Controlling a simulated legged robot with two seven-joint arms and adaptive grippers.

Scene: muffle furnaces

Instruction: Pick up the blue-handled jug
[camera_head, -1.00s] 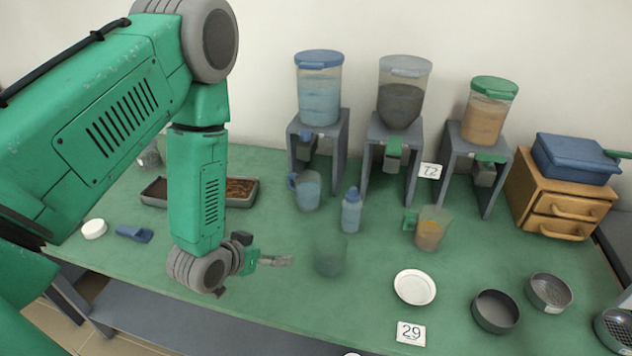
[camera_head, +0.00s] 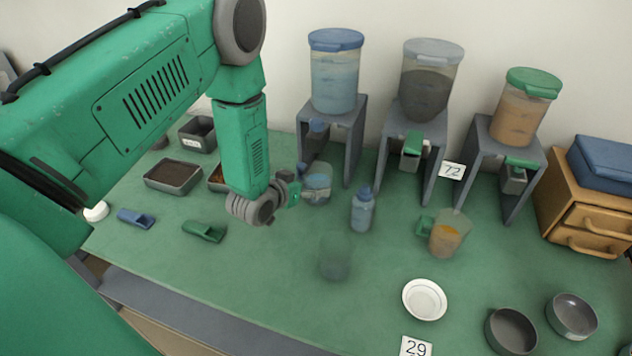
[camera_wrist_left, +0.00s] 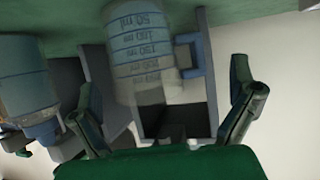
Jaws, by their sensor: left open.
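The blue-handled jug (camera_head: 318,186) is clear with bluish contents and stands on the green table in front of the left dispenser. Its blue handle is on its left side, partly hidden by my gripper. My left gripper (camera_head: 294,188) is open and empty, close beside the handle side of the jug. In the left wrist view the scene looks upside down. The jug (camera_wrist_left: 138,52), with printed volume marks, and its handle (camera_wrist_left: 188,52) appear between the spread fingers of my left gripper (camera_wrist_left: 164,80). I cannot tell whether a finger touches it. My right gripper is not in view.
A blue-capped bottle (camera_head: 362,212) stands right of the jug, with a dark translucent cup (camera_head: 335,258) in front. The grey dispenser stand (camera_head: 350,130) is close behind. A green-handled jug (camera_head: 447,236) and white dish (camera_head: 425,300) are further right.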

